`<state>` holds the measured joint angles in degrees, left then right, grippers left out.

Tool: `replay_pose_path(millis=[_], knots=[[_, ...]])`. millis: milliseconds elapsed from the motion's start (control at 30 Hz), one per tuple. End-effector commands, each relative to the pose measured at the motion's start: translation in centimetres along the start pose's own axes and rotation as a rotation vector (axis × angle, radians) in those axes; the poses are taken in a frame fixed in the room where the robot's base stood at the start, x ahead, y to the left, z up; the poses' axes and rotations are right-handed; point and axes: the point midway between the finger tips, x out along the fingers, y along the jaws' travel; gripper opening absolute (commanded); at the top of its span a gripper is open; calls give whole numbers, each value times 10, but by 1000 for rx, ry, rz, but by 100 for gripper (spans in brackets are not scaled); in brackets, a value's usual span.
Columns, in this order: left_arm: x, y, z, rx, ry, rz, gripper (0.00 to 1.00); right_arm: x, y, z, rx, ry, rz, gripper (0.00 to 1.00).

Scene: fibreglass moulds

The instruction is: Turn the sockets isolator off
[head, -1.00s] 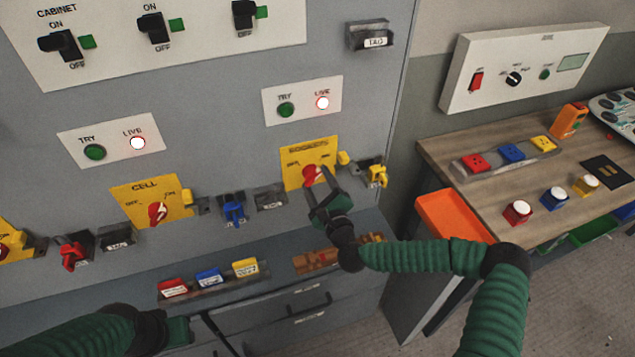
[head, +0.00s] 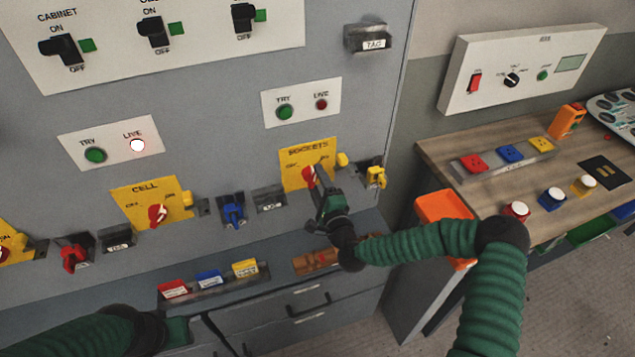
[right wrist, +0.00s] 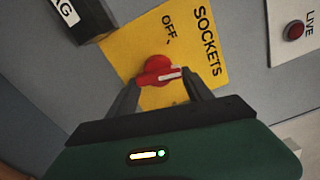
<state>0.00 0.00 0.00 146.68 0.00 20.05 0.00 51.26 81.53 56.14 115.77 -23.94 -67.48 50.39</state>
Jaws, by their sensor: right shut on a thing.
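The sockets isolator is a yellow plate (head: 296,158) marked SOCKETS on the grey cabinet, with a red rotary knob (head: 309,175). The knob also shows in the right wrist view (right wrist: 156,71), its white mark toward the right of that picture; the OFF label sits above it there. My right gripper (right wrist: 160,84) is shut on this knob, one finger at each side; in the head view it (head: 313,181) partly covers the plate's lower right. The LIVE lamp (head: 321,104) above the plate is dark red, unlit. My left gripper (head: 178,331) is low at the left, its fingers unclear.
A CELL isolator (head: 145,190) is to the left, under a lit LIVE lamp (head: 137,145). A yellow padlock (head: 376,177) hangs right of the sockets plate. Coloured tags stand on a ledge (head: 215,287) below.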

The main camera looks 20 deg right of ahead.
Motion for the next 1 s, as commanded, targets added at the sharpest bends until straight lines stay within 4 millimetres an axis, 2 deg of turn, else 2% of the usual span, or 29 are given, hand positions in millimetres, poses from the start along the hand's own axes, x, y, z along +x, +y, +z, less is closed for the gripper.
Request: replay_pose_path(millis=[700,1000], knots=[[2,0,0,0,0,0,36,-1,1,2,-676,-7,10,18],[6,0,2,0,0,0,36,-2,2,3,-893,-8,14,18]])
